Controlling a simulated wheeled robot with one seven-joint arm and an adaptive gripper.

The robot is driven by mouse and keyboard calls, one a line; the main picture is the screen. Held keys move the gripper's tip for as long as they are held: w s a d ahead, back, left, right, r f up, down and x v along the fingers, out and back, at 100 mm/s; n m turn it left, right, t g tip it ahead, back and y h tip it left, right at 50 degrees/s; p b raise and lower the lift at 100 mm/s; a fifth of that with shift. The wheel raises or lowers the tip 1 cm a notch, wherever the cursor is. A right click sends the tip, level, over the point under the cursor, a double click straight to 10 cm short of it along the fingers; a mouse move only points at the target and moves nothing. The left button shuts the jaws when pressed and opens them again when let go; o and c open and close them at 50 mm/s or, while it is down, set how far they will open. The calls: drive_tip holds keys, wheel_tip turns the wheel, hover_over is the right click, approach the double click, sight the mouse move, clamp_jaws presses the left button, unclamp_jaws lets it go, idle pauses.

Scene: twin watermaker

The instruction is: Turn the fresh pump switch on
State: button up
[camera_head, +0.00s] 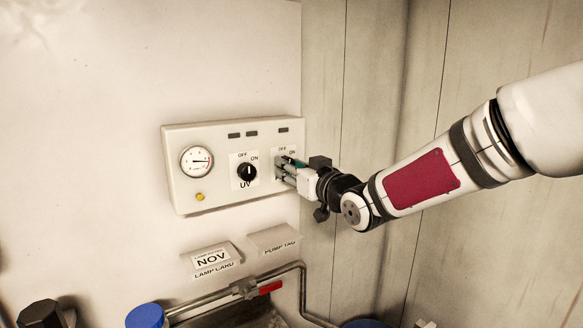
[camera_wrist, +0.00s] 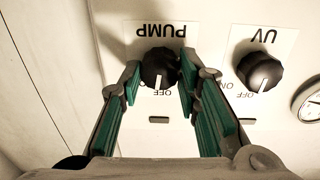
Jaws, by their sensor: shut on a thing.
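The pump switch is a round black knob (camera_wrist: 158,66) under the PUMP label, which reads upside down in the wrist view. Its white pointer line points down in that view, close to the OFF label and slightly left of it. My gripper (camera_wrist: 159,73) has its green-padded fingers on both sides of this knob and is shut on it. In the head view my gripper (camera_head: 287,171) reaches the right part of the white control panel (camera_head: 215,195) and hides the pump knob. The ON label shows beside the fingers there.
The UV knob (camera_head: 246,172) is just left of my gripper in the head view; it also shows in the wrist view (camera_wrist: 260,72). A gauge (camera_head: 197,161) and yellow button (camera_head: 199,197) are farther left. Below are two cards, a pipe with a red handle (camera_head: 270,287) and a blue cap (camera_head: 145,316).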

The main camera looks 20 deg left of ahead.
drive_tip(key=m+p, duration=0.2)
drive_tip(key=m, duration=0.8)
drive_tip(key=shift+d, duration=0.1)
drive_tip(key=shift+w, duration=0.1)
idle(0.5)
drive_tip(key=o, duration=1.1)
drive_tip(key=shift+o, duration=0.2)
drive_tip(key=v, duration=1.2)
drive_tip(key=shift+r, duration=0.15)
